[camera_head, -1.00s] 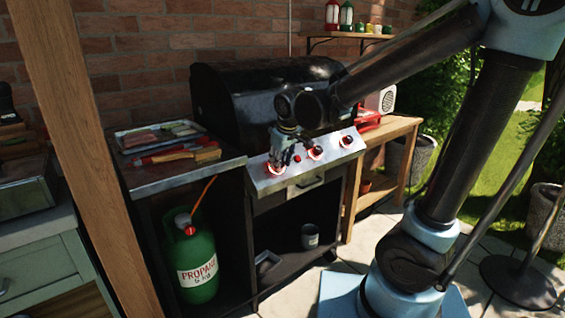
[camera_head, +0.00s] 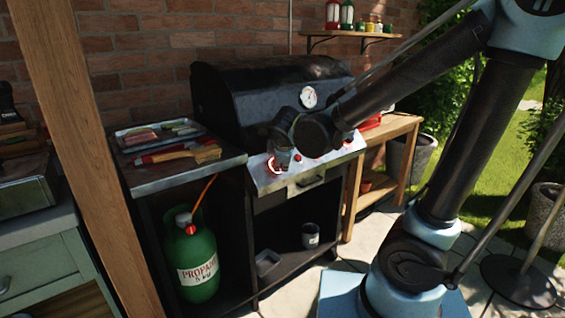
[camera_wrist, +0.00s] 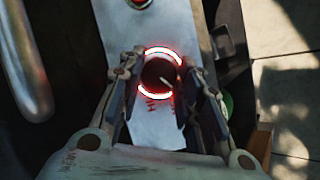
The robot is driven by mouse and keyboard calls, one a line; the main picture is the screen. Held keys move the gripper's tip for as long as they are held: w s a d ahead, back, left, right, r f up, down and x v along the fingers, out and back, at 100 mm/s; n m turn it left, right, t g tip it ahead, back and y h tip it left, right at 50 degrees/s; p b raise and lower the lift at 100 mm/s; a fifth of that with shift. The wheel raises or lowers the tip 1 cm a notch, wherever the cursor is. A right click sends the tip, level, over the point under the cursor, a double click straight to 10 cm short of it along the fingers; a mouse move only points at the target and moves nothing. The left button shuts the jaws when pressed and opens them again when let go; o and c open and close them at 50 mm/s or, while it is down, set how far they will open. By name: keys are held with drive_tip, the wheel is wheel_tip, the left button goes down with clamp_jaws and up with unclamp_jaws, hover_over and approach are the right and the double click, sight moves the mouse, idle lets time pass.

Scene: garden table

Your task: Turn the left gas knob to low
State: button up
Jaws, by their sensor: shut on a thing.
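The left gas knob (camera_wrist: 158,74) is dark and round, with a pale pointer mark toward its lower right in the wrist view. A glowing red-white ring surrounds it, with red lettering below it on the steel panel. My gripper (camera_wrist: 162,82) has one finger on each side of the knob and is shut on it. In the head view my gripper (camera_head: 277,160) is at the left end of the grill's control panel (camera_head: 270,183). It hides most of the knob there; only some red glow shows.
The black grill lid (camera_head: 260,90) with a round gauge (camera_head: 308,97) rises behind my wrist. A side shelf with a tray (camera_head: 158,134) and wooden-handled tools (camera_head: 190,154) is at left. A green propane bottle (camera_head: 198,262) stands below. A wooden table (camera_head: 395,130) is at right.

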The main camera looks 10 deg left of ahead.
drive_tip(key=shift+n+t, duration=0.5)
drive_tip(key=shift+n, duration=0.5)
drive_tip(key=o, duration=1)
drive_tip(key=shift+o, duration=0.2)
drive_tip(key=shift+s, duration=0.1)
drive_tip(key=v, duration=1.1)
drive_tip(key=shift+s+d+r, duration=0.2)
drive_tip(key=shift+d, duration=0.15)
